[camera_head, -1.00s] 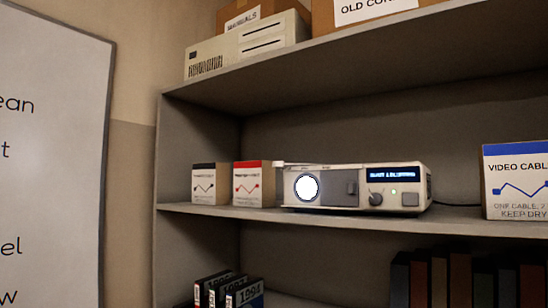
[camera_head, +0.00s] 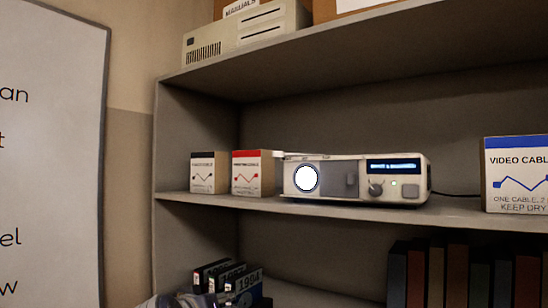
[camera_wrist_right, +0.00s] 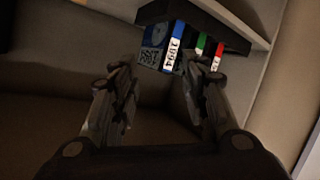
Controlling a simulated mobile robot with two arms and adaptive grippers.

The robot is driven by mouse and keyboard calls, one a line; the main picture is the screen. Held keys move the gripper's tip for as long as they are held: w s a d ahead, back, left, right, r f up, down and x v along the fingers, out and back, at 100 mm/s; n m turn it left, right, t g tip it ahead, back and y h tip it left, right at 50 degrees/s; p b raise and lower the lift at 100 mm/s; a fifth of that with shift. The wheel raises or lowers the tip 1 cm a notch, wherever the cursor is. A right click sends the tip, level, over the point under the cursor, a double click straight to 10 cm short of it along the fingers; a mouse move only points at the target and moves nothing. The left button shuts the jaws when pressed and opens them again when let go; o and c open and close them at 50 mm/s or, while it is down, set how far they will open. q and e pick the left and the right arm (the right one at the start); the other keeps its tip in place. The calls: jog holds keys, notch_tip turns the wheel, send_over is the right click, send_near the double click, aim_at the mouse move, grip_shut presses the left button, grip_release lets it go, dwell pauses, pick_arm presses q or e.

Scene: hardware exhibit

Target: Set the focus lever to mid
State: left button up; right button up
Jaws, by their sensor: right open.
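A white projector (camera_head: 355,180) stands on the middle shelf, with a bright round lens, a lit blue display and a dark knob on its front. A small pale tab (camera_head: 280,155) sticks out at its upper left, beside the red-topped box; I cannot tell whether it is the focus lever, nor read any lever setting. My left gripper is not in view.
Two small boxes, one dark-topped (camera_head: 208,172) and one red-topped (camera_head: 253,172), stand left of the projector. A video cable box (camera_head: 516,175) stands to the right. The upper shelf (camera_head: 330,62) overhangs the projector. Books (camera_head: 460,275) fill the lower right.

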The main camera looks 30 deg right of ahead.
jog(key=s+r+m+h, duration=0.3)
jog(key=r+m+h, duration=0.1)
jog(key=r, duration=1.6)
jog(key=m+g+h, duration=0.2)
jog(key=m+h, duration=0.1)
jog(key=m, duration=0.1)
send_near(274, 156)
jog(key=p+x, duration=0.5)
jog(key=x, duration=0.4)
jog(key=shift+s+r, duration=0.1)
jog(key=shift+s, duration=0.1)
jog(key=shift+w+d, duration=0.15)
jog(key=shift+d, duration=0.2)
jog(key=shift+w+d+p, duration=0.15)
jog(key=shift+w+p, duration=0.05)
jog(key=shift+p, duration=0.1)
